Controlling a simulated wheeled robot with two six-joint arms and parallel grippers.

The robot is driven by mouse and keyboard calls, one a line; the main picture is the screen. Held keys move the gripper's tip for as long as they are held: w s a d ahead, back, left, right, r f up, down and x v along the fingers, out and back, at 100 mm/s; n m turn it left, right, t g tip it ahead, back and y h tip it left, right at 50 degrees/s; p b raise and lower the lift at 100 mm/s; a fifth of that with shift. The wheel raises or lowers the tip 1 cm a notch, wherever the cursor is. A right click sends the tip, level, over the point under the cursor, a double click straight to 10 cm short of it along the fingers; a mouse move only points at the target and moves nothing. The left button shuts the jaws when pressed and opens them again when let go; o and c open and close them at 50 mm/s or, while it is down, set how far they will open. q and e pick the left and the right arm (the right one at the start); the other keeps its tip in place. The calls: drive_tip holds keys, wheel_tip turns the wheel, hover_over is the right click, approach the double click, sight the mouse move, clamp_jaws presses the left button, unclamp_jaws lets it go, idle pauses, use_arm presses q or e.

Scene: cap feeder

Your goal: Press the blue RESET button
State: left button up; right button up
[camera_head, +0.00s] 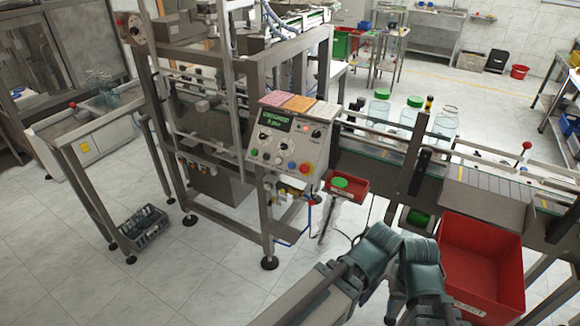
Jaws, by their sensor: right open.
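The control panel (290,135) of the cap feeder stands near the middle of the view, with a small green-lit display. A row of coloured buttons runs along its lower front, with a red one (305,168) at the right end. The blue RESET button (278,160) is small in this row, and its label is too small to read. My right gripper (318,290) is low in the picture, in front of and below the panel. It is open, apart from the panel and its buttons, and its fingertips are hard to make out. My left gripper is not in view.
A large red bin (480,262) stands right of my right arm. A small red tray (347,185) with a green cap sits right of the panel. A conveyor (475,190) with green-capped jars runs right. A dark crate (143,228) lies on the floor.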

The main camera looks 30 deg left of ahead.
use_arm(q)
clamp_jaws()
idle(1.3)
